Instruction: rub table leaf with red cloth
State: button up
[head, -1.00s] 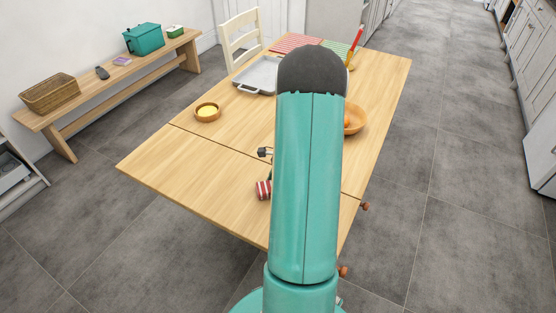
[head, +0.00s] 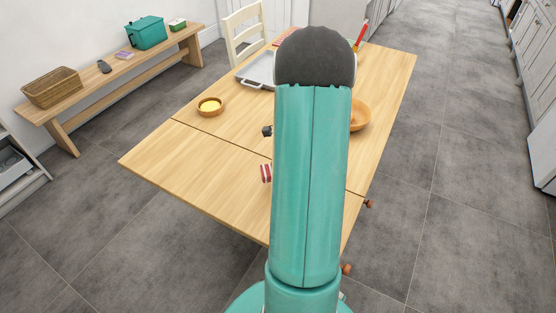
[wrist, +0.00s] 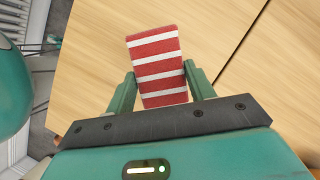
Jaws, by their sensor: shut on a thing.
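The red cloth (wrist: 156,66), red with white stripes, is between the fingers of my gripper (wrist: 162,85) in the wrist view. My gripper is shut on it. In the head view a small striped part of the cloth (head: 266,173) shows left of my arm, over the table leaf. The table leaf (head: 200,163) is the near section of the wooden table, beyond which a seam runs across the top. My arm hides much of the leaf and most of the gripper. I cannot tell whether the cloth touches the wood.
A bowl of yellow stuff (head: 210,106), a metal tray (head: 258,70) and a wooden bowl (head: 359,114) stand on the table beyond the seam. A white chair (head: 245,35) is at the far side. A bench (head: 125,75) with a basket stands left. The leaf's left part is clear.

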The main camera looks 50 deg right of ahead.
jog(key=shift+r, duration=1.25)
